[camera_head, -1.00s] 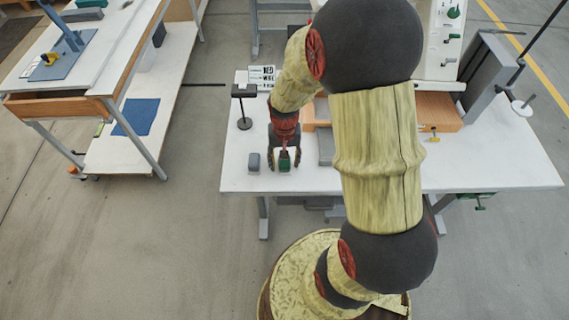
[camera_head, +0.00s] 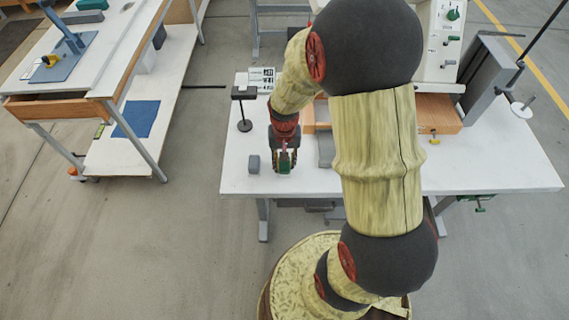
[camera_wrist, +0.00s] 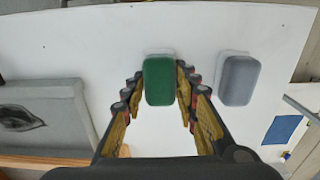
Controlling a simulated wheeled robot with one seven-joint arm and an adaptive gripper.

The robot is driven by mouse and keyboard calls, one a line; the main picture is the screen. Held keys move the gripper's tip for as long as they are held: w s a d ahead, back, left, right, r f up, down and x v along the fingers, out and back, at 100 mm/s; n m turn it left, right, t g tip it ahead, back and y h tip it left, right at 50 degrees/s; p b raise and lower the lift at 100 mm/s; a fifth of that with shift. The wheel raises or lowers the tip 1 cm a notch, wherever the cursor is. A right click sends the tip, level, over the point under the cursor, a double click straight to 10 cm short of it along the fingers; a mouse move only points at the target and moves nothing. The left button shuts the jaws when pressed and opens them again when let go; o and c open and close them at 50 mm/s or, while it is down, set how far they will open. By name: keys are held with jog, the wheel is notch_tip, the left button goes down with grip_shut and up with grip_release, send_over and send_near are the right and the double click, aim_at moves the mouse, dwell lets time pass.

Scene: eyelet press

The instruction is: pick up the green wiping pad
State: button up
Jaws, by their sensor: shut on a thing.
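The green wiping pad (camera_wrist: 159,81) is a small rounded block over the white table in the wrist view. My gripper (camera_wrist: 160,84) has its fingertips on both long sides of the pad, so it is shut on it. In the head view the green pad (camera_head: 284,168) shows between the fingers of my gripper (camera_head: 285,160), near the table's front edge. Whether the pad touches the table or is slightly above it, I cannot tell.
A grey pad (camera_wrist: 239,80) lies beside the green one, and also shows in the head view (camera_head: 254,163). A black stand (camera_head: 244,110) is behind it. A grey slab (camera_wrist: 42,118) is on the other side. The white table (camera_head: 232,178) is bare at the front left.

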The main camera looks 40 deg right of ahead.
jog(key=shift+r+p, duration=0.3)
jog(key=shift+r, duration=0.1)
notch_tip(320, 180, up, 2)
jog(key=shift+r+p, duration=0.25)
jog(key=shift+p, duration=0.45)
jog(key=s+d+r+p, duration=0.3)
jog(key=s+r, duration=0.6)
jog(key=s, duration=0.4)
jog(key=shift+s+r+p, duration=0.3)
jog(key=shift+s+p, duration=0.1)
jog(key=shift+p, duration=0.5)
jog(key=o, duration=0.5)
jog(key=c, duration=0.4)
